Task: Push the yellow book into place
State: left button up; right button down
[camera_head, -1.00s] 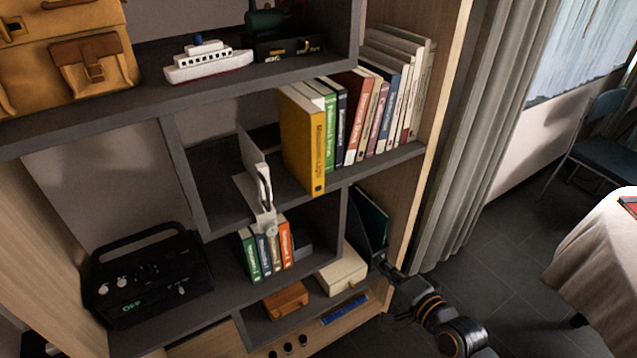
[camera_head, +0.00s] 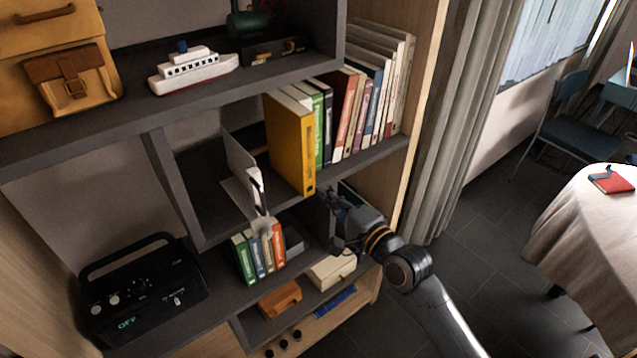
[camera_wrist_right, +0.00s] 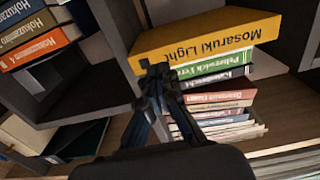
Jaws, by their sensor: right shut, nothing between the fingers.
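The yellow book (camera_head: 290,147) stands upright at the left end of a row of books on the middle shelf. Its spine juts out further than the spines beside it. In the right wrist view the yellow book (camera_wrist_right: 205,38) lies across the top, with its lettered spine facing the camera. My right gripper (camera_head: 335,197) is shut and empty, below and to the right of the book's lower end, in front of the shelf edge. In the right wrist view its closed fingertips (camera_wrist_right: 156,72) overlap the book's lower edge; I cannot tell if they touch. My left gripper is not in view.
A green book (camera_head: 316,130) and several others stand right of the yellow one. A white bookend-like stand (camera_head: 243,170) is to its left, with free shelf between. Small books (camera_head: 258,252) and a cream box (camera_head: 332,268) sit below. A curtain (camera_head: 455,130) hangs right.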

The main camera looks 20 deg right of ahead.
aim_at(310, 181)
jog(key=shift+x, duration=1.45)
jog(key=x, duration=0.6)
jog(key=shift+f+p, duration=0.1)
jog(key=shift+p, duration=0.2)
jog(key=shift+s, duration=0.1)
